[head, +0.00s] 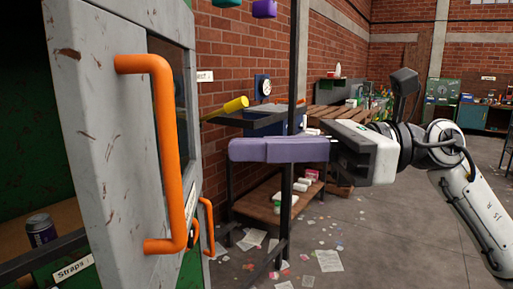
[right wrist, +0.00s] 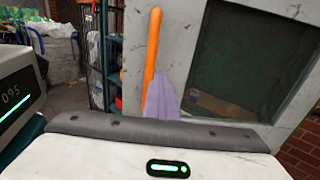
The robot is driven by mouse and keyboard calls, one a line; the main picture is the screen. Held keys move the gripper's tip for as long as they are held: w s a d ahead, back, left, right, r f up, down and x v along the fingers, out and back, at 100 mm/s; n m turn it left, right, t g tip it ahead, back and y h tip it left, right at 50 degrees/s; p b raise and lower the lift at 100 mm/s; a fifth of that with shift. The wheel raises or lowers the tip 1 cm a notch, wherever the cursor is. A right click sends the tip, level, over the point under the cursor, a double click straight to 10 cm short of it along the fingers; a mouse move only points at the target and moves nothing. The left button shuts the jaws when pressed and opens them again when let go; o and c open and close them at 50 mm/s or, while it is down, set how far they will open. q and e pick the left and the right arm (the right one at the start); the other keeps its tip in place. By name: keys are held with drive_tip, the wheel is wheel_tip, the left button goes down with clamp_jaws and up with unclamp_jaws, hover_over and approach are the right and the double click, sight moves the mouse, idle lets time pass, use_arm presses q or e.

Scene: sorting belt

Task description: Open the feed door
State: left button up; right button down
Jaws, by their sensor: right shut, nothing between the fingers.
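The feed door (head: 110,190) is a scuffed grey-white panel with a dark window, at the left of the head view. It stands ajar, with a dark green-walled space showing left of its edge. A tall orange bar handle (head: 170,150) is fixed to its face. My right gripper (head: 232,150) has purple fingers, is shut and empty, and points left toward the handle with a gap in the picture. In the right wrist view the fingers (right wrist: 160,98) overlap the lower part of the handle (right wrist: 153,45); I cannot tell whether they touch. My left gripper is out of view.
A can (head: 40,230) stands on a shelf inside, above a "Straps" label (head: 73,270). A second, smaller orange handle (head: 208,225) shows lower down. Behind my right gripper are dark posts and a wooden low shelf (head: 265,207). Papers litter the floor; the floor at right is mostly clear.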

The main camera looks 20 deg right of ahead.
idle(0.8)
drive_tip(key=c, duration=1.7)
unclamp_jaws()
drive_tip(key=b+v, duration=0.3)
drive_tip(key=v, duration=0.7)
drive_tip(key=shift+d+b, duration=0.1)
drive_tip(key=shift+b, duration=0.2)
